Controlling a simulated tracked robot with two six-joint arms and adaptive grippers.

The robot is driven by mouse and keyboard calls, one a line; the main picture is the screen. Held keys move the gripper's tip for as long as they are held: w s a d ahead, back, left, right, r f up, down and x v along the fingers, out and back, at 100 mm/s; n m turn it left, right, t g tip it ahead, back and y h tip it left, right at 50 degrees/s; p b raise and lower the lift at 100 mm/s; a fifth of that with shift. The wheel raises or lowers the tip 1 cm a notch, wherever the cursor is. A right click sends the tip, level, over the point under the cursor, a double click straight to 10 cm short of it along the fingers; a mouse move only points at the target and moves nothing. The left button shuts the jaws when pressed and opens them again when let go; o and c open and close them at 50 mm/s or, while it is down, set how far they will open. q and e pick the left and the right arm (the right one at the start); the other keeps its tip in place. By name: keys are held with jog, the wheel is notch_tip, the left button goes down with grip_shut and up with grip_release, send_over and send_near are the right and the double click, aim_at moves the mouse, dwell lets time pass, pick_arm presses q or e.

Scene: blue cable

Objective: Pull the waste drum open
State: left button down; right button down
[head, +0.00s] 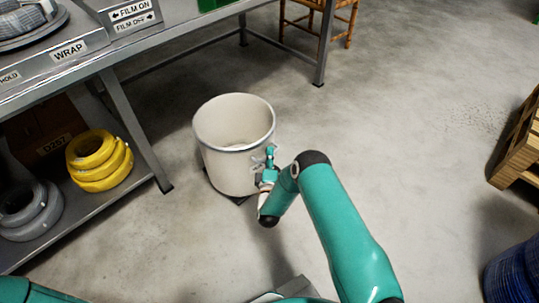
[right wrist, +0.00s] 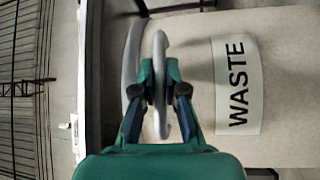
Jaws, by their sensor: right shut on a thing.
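The waste drum (head: 224,168) is a cream cylinder with a grey rim, standing on the floor beside the bench. I see down into its pale inside from above. In the right wrist view its wall carries a white WASTE label (right wrist: 237,84). A grey looped handle (right wrist: 161,45) stands out from the wall. My right gripper (head: 270,162) is at the drum's right side. In the right wrist view the gripper (right wrist: 159,80) is shut on the handle, one finger on each side. The fingers hide part of the handle. My left gripper is out of view.
A grey bench (head: 190,37) with a lower shelf stands left of and behind the drum. Yellow coils (head: 97,160) lie on the shelf. The floor between is clear.

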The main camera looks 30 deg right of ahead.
jog(key=shift+s+d+f, duration=0.1)
jog(key=shift+f, duration=0.1)
jog(key=c, duration=1.3)
grip_release()
jog(key=shift+o, duration=0.5)
jog(key=shift+r, duration=0.1)
jog(key=v, duration=0.7)
jog(key=shift+a, duration=0.25)
